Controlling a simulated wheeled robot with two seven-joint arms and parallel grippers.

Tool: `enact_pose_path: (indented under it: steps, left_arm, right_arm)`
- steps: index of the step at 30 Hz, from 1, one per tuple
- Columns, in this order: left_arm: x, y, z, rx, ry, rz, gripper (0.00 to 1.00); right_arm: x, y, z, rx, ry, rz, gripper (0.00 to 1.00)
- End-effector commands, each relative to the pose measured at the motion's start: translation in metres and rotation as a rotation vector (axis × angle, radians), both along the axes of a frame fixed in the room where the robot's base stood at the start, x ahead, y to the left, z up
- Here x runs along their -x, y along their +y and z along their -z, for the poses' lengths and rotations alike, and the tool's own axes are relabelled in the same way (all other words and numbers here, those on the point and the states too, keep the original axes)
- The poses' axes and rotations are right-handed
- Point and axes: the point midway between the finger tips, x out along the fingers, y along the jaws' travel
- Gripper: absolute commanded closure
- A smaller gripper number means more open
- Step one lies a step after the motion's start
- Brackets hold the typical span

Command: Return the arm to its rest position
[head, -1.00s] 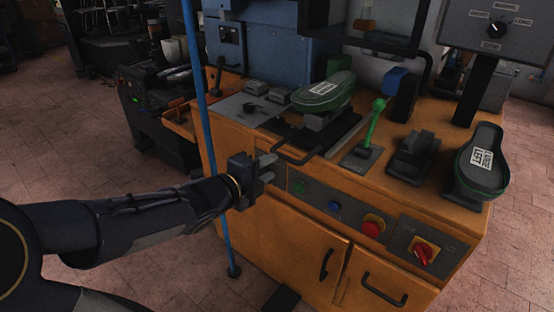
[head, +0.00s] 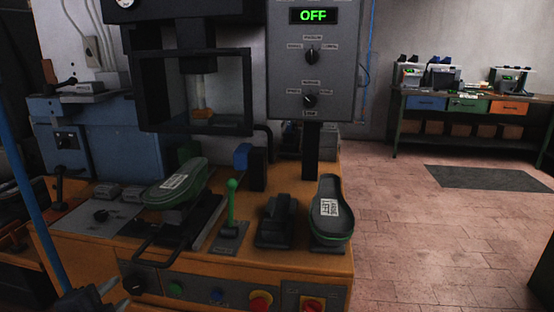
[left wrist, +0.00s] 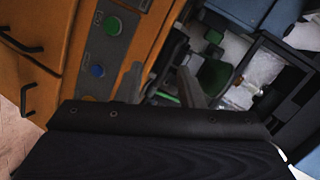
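My left gripper (head: 88,302) shows at the bottom left edge of the head view, low in front of the orange press bench (head: 320,262). In the left wrist view its two fingers (left wrist: 160,84) stand apart with nothing between them, so it is open. The bench's front panel and a green-sided piece show beyond the fingers. A green-edged shoe piece (head: 176,184) with a white label sits on the press slide, behind a black handle bar. Another labelled shoe piece (head: 330,210) stands on a support at the bench's right. My right gripper is not in view.
A green lever (head: 231,202) stands upright mid-bench. A red button (head: 260,302) is on the front panel. A control box (head: 313,55) displays OFF. A blue pole (head: 30,190) rises at the left. The floor right of the bench is open up to a workbench (head: 455,103).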

Motion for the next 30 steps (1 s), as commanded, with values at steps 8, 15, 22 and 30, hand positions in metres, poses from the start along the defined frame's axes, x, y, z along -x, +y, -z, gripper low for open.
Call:
enact_pose_path:
  steps: [8,15,22,30]
  left_arm:
    - [0.068,-0.044,0.041,0.816,0.316,-0.442,0.66]
    - [0.125,-0.112,0.060,1.236,0.618,-0.630,0.66]
    - [0.152,-0.141,0.024,1.367,0.765,-0.700,0.66]
    - [0.151,-0.141,-0.042,1.365,0.763,-0.700,0.66]
  right_arm:
    - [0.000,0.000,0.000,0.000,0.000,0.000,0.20]
    - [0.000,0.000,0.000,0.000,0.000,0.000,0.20]
    - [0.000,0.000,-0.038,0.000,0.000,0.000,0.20]
    - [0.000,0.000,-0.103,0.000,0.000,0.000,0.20]
